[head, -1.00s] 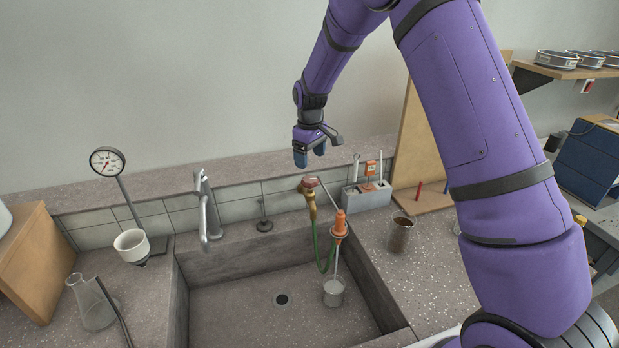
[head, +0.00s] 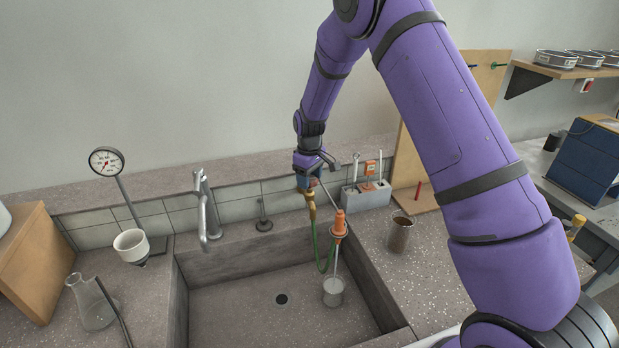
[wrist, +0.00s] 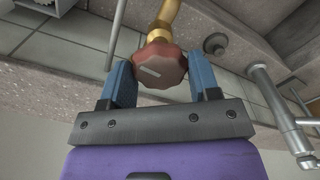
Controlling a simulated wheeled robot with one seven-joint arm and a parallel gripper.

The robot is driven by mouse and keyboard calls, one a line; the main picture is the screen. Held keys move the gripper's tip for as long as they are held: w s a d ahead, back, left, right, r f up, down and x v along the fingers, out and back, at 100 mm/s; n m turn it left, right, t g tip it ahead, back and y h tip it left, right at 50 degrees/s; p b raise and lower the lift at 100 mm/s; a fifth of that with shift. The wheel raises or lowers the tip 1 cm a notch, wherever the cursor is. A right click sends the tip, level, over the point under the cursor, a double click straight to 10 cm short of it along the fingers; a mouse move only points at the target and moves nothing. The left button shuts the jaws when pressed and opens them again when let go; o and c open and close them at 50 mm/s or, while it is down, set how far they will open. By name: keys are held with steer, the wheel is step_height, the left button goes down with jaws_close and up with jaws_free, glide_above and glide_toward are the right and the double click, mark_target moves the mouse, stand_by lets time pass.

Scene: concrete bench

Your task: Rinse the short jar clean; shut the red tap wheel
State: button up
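The red tap wheel (wrist: 161,65) sits on a brass valve (wrist: 168,14) and shows between my fingers in the wrist view. In the head view the gripper mostly hides it. My gripper (head: 309,186) is open, its blue fingers on either side of the wheel; I cannot tell if they touch it. A green hose (head: 324,255) joins the brass valve to an orange nozzle (head: 340,226). A small greyish glass jar (head: 333,293), apparently the short jar, stands upright in the sink below the nozzle. A thin pale stream runs from nozzle to jar.
The sink (head: 230,312) has a drain left of the jar. A grey faucet (head: 205,205) stands behind it. A brownish jar (head: 400,236) is on the right bench, near a grey caddy (head: 366,194). A dial gauge (head: 106,160), white cup (head: 131,245) and flask (head: 90,303) stand left.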

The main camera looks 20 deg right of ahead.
steer(key=c, duration=0.3)
steer(key=m, duration=0.3)
steer(key=shift+m, duration=0.4)
steer(key=m, duration=0.3)
steer(key=shift+m, duration=0.3)
steer(key=m, duration=0.8)
steer(key=shift+m, duration=0.3)
